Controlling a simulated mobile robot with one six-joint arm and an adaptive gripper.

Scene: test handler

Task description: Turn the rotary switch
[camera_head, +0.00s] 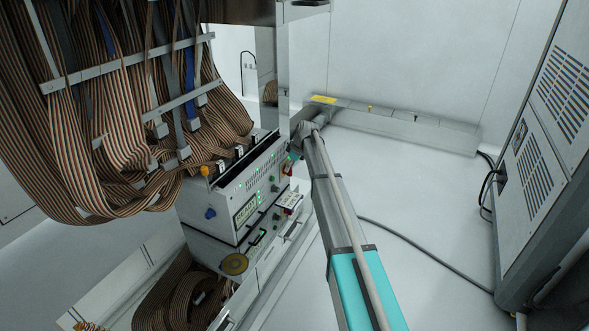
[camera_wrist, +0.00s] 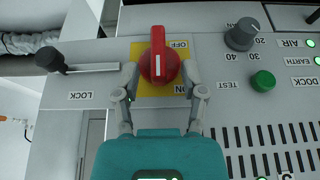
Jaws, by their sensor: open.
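The red rotary switch (camera_wrist: 158,48) is on a yellow plate (camera_wrist: 180,72) in the wrist view. Its grip bar stands vertical in the picture, with a white line on its lower part. The labels OFF and ON appear upside down to its right. My gripper (camera_wrist: 163,75) is open, with one finger on each side of the switch's lower part. I cannot tell whether the fingers touch it. In the head view my arm reaches the right end of the instrument box (camera_head: 228,195), where the gripper is hard to make out.
In the wrist view, a black lever (camera_wrist: 52,60) marked LOCK is left of the switch. A grey dial (camera_wrist: 241,35) and a green button (camera_wrist: 263,81) are right. Ribbon cables (camera_head: 110,130) hang at left in the head view.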

